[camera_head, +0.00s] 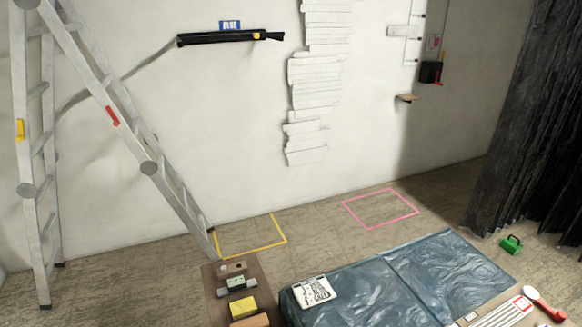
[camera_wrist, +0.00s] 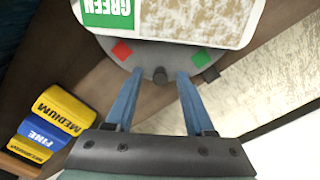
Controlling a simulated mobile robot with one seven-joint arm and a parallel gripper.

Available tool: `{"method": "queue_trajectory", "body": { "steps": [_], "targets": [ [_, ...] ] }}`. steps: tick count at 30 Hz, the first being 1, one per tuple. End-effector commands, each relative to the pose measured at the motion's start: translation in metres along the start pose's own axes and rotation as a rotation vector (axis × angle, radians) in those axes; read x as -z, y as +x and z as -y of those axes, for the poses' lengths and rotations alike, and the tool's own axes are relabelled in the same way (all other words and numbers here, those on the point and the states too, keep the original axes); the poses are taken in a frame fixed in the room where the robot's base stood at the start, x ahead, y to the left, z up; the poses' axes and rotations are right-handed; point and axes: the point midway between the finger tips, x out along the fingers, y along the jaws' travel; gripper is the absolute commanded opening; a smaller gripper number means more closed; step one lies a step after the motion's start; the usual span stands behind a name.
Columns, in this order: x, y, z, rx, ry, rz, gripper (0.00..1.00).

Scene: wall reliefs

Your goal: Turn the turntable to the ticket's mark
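In the wrist view the turntable is a grey disc (camera_wrist: 130,60) with a red mark (camera_wrist: 121,51) at its left and a green mark (camera_wrist: 200,55) at its right. A white-edged panel (camera_wrist: 175,22) with a speckled face lies over its far part, hiding much of it. A green label (camera_wrist: 107,13) on this panel reads GREEN, upside down. A short dark peg (camera_wrist: 160,76) stands at the disc's near edge. My gripper (camera_wrist: 160,84) is open, its two blue fingers on either side of the peg with gaps visible. The head view does not show my gripper.
Yellow and blue blocks (camera_wrist: 45,122) marked MEDIUM and FINE sit left of my gripper. A small dark block (camera_wrist: 210,74) is beside the disc's right edge. In the head view, a ladder (camera_head: 120,120) stands left and a blue-covered surface (camera_head: 390,280) lies in front.

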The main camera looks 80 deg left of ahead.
Motion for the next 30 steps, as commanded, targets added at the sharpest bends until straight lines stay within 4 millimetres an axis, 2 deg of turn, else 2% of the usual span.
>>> {"method": "queue_trajectory", "body": {
  "steps": [7, 11, 30],
  "targets": [
    [0.000, -0.002, 0.000, 0.000, 0.000, 0.000, 0.54],
    [0.000, -0.011, 0.000, -0.001, 0.000, 0.000, 0.54],
    [0.000, -0.114, 0.000, -0.001, 0.000, 0.000, 0.54]
  ]
}}
